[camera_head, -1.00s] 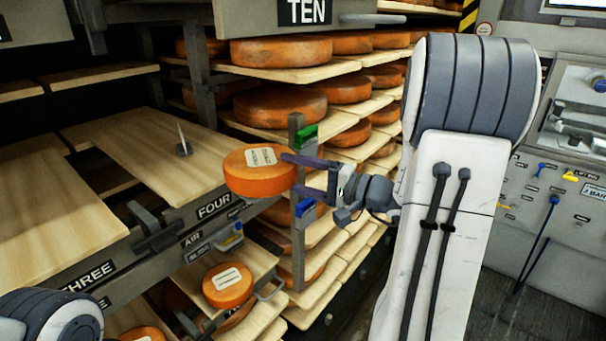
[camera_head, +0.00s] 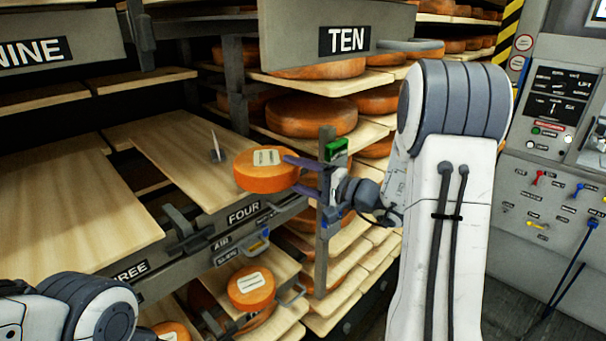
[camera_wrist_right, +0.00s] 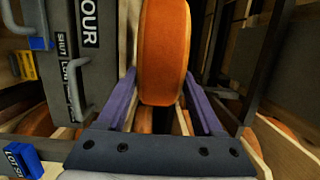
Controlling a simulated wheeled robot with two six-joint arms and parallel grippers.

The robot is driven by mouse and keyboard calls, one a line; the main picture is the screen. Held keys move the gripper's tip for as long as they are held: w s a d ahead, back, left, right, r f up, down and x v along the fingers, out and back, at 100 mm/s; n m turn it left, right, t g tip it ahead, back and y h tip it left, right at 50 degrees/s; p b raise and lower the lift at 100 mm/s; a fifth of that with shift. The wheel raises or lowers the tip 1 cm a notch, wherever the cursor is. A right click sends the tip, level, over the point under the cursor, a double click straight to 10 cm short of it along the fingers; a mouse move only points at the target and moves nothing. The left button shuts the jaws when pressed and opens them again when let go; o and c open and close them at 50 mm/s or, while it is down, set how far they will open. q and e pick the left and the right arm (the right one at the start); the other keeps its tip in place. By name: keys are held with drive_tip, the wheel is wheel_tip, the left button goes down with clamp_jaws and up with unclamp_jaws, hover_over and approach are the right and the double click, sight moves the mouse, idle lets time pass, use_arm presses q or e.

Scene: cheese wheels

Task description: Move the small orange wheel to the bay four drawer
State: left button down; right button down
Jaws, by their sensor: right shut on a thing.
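The small orange wheel (camera_head: 266,172) with a pale label on top is held by my right gripper (camera_head: 296,170), whose purple fingers are shut on it. In the head view the wheel is at the right edge of the bay four drawer (camera_head: 192,150), just above the FOUR label. In the right wrist view the wheel (camera_wrist_right: 163,50) stands between the two purple fingers, with the FOUR front to its left. I cannot tell whether the wheel touches the drawer boards. Part of my left arm shows at lower left; its gripper is out of view.
A thin upright plate (camera_head: 214,148) stands on the bay four boards. Another labelled orange wheel (camera_head: 251,288) sits on a lower shelf. A grey post with a green clip (camera_head: 336,150) stands beside my right gripper. Shelves of larger wheels (camera_head: 311,117) stand behind.

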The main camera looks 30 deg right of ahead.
drive_tip(key=shift+w+d+r+p+x, duration=0.15)
drive_tip(key=shift+p+x, duration=0.2)
drive_tip(key=shift+x, duration=0.5)
drive_tip(key=shift+w+d+r+p+x, duration=0.15)
drive_tip(key=shift+p+x, duration=0.25)
drive_tip(key=shift+x, duration=0.45)
drive_tip(key=shift+s+d+p+x, duration=0.15)
drive_tip(key=shift+p+x, duration=0.2)
drive_tip(key=shift+x, duration=0.5)
drive_tip(key=f+b, duration=0.2)
drive_tip(key=shift+w+f+b, duration=0.1)
drive_tip(key=shift+w+b, duration=0.15)
drive_tip(key=shift+b, duration=0.1)
drive_tip(key=shift+f+b, duration=0.2)
drive_tip(key=shift+b, duration=0.1)
drive_tip(key=shift+f+b, duration=0.3)
drive_tip(key=shift+b, duration=0.25)
